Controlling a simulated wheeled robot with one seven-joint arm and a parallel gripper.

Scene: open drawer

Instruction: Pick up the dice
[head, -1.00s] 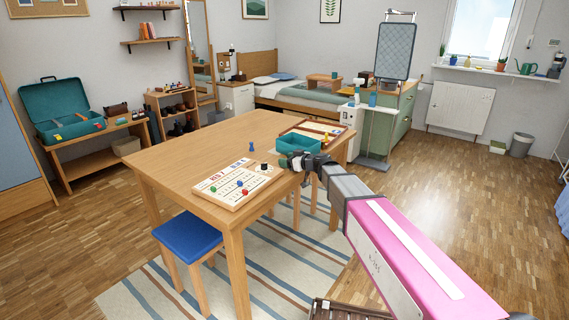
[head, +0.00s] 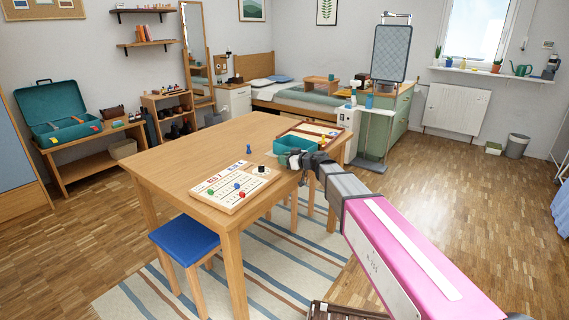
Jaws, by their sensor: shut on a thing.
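My gripper (head: 290,158) is at the right side of the wooden table, in front of the near side of the teal tray (head: 283,146). It is small in the view and partly covered by my wrist. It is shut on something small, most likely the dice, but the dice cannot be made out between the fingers. No other dice can be made out on the table top (head: 190,158).
A white game board (head: 225,200) with coloured pegs lies left of my gripper. A blue pawn (head: 248,149) stands behind it. A blue stool (head: 183,235) stands at the table's front.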

